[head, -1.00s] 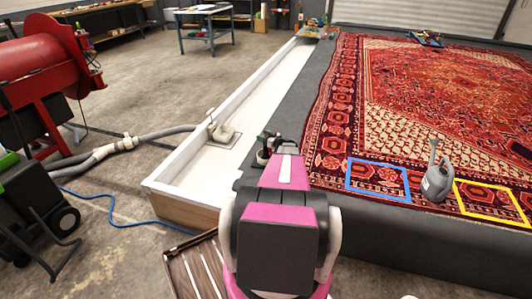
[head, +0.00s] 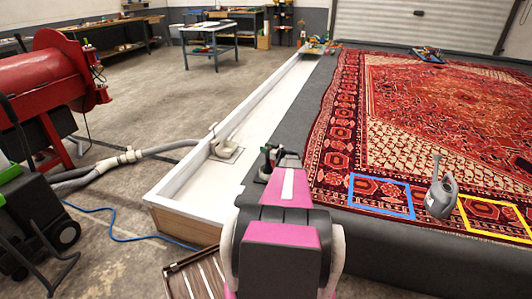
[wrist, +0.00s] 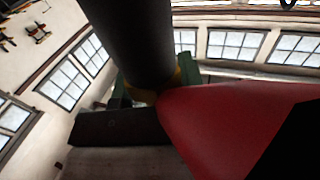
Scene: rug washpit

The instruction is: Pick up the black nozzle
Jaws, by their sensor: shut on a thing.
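My gripper (head: 269,162) shows small and dark in the head view, at the end of my pink arm, over the dark edge beside the white trough. My gripper is shut on the black nozzle, a thick dark cylinder (wrist: 128,40) that runs down from the top of the wrist view to a yellowish band between green parts. A large smooth red shape (wrist: 225,120) lies close to its lower end; I cannot tell whether they are joined. The grip itself is mostly hidden. In the head view the nozzle is too small to make out.
The white trough (head: 258,100) runs back along the rug platform. A red drum machine (head: 60,75) and hose (head: 125,158) stand at left.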

